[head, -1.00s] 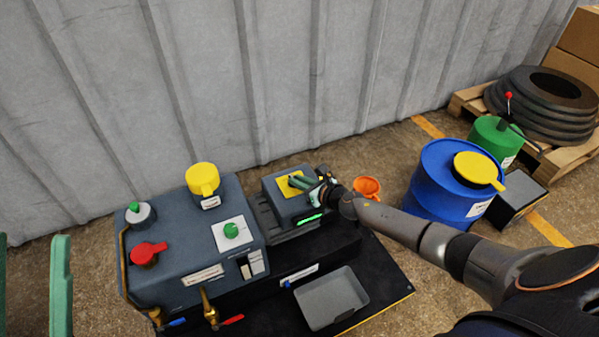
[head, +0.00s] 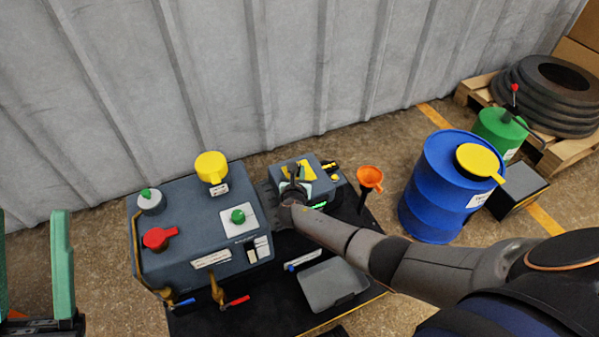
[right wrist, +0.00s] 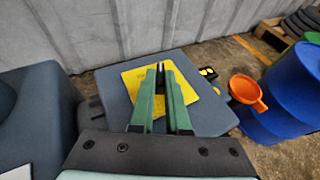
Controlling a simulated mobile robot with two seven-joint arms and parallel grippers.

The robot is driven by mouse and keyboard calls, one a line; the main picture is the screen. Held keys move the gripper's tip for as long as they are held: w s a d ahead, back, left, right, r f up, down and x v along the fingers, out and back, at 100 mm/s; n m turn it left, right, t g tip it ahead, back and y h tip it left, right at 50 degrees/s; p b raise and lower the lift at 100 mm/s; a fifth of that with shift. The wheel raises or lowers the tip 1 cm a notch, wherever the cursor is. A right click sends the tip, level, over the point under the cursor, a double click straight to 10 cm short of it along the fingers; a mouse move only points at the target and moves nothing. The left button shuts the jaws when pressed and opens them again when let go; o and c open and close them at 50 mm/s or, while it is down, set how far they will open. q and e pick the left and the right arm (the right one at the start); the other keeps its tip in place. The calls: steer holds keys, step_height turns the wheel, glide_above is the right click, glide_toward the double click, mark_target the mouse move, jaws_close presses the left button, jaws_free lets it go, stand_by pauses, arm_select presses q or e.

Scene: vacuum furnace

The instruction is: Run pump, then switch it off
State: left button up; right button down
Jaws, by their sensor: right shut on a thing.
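The pump (head: 205,240) is a dark blue-grey machine on a black base at lower left. A smaller grey box (head: 318,186) stands at its right end, with a yellow plate (head: 305,171) on top. My right gripper (head: 293,170) is over this plate. In the right wrist view its green fingers (right wrist: 160,72) are closed together on a small dark switch handle (right wrist: 160,66) over the plate; the fingers hide most of it. A green light strip glows on the box's front. My left gripper (head: 35,268) is at the left edge, its green fingers apart and empty.
The pump carries a red handle (head: 159,237), a yellow cap (head: 211,168) and a green button (head: 238,216). A grey tray (head: 333,284) lies in front. An orange funnel (head: 370,178) and blue drum (head: 440,195) stand right. A corrugated wall is behind.

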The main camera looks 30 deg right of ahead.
mark_target(299, 168)
arm_select(q)
steer(key=shift+d, duration=0.1)
stand_by(0.5)
arm_select(e)
steer(key=c, duration=0.9)
jaws_free()
steer(key=shift+w, duration=0.1)
